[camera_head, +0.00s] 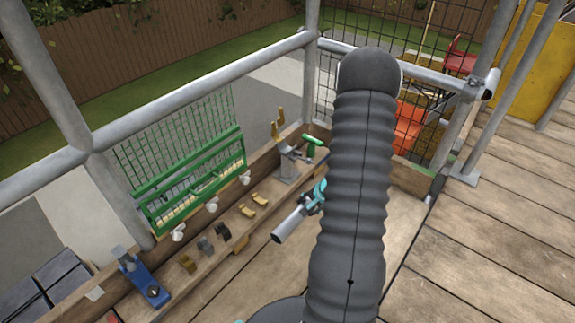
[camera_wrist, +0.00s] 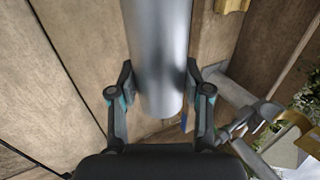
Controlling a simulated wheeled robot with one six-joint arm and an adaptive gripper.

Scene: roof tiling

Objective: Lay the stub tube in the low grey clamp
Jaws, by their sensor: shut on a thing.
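The stub tube (camera_head: 292,224) is a plain grey metal cylinder, held tilted above the deck boards to the right of the timber ledge. My gripper (camera_head: 317,195), with teal parts, is shut on it; my dark ribbed arm partly covers the gripper. In the wrist view the tube (camera_wrist: 158,45) runs up between the two fingers of my gripper (camera_wrist: 159,80).
A green rack (camera_head: 190,185) and scaffold rails stand behind. Deck boards at right are clear.

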